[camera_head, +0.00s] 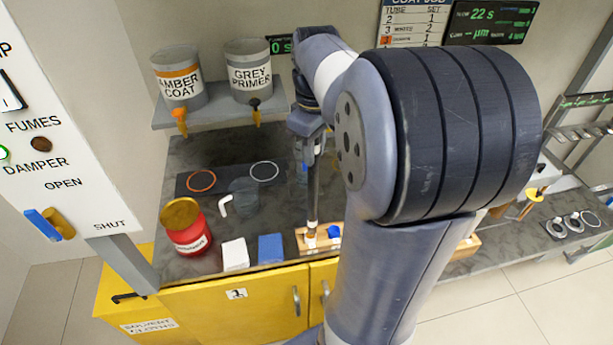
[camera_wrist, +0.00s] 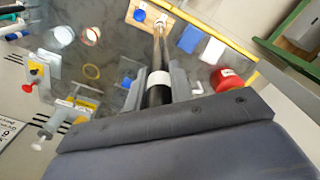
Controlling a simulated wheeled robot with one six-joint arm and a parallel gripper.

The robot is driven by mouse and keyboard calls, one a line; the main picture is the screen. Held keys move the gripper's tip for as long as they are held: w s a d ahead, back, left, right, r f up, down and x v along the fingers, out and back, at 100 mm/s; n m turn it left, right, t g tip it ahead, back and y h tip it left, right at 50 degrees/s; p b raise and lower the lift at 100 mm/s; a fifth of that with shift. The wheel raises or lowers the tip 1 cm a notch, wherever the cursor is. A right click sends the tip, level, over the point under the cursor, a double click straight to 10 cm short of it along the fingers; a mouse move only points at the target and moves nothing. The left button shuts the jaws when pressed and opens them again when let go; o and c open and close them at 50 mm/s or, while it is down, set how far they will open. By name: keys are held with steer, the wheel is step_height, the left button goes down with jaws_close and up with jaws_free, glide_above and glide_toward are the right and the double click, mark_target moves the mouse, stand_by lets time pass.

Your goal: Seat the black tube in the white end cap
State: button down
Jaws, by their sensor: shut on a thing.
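My gripper (camera_wrist: 157,82) is shut on a long dark tube, which I take as the black tube (camera_wrist: 157,54); a white band (camera_wrist: 158,78) circles it near the fingers. The tube points away from the wrist. In the head view the tube (camera_head: 312,190) hangs roughly upright below my gripper (camera_head: 309,132). Its far end meets or overlaps a small white piece, likely the white end cap (camera_wrist: 162,20), at a wooden block (camera_wrist: 178,24). I cannot tell whether the tube is inside it. A blue cap (camera_wrist: 139,15) sits beside it on the block, also seen in the head view (camera_head: 334,231).
A red can (camera_head: 187,228), a white block (camera_head: 235,254) and a blue block (camera_head: 270,248) stand left of the wooden block. A clear beaker (camera_head: 243,196) and two rings are behind. My arm hides much of the bench's right side.

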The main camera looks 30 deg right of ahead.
mark_target(313, 189)
steer(key=f, duration=0.5)
steer(key=shift+w+a, duration=0.1)
steer(key=shift+w, duration=0.15)
steer(key=c, duration=1.3)
jaws_free()
steer(key=shift+f, duration=0.1)
steer(key=shift+o, duration=0.2)
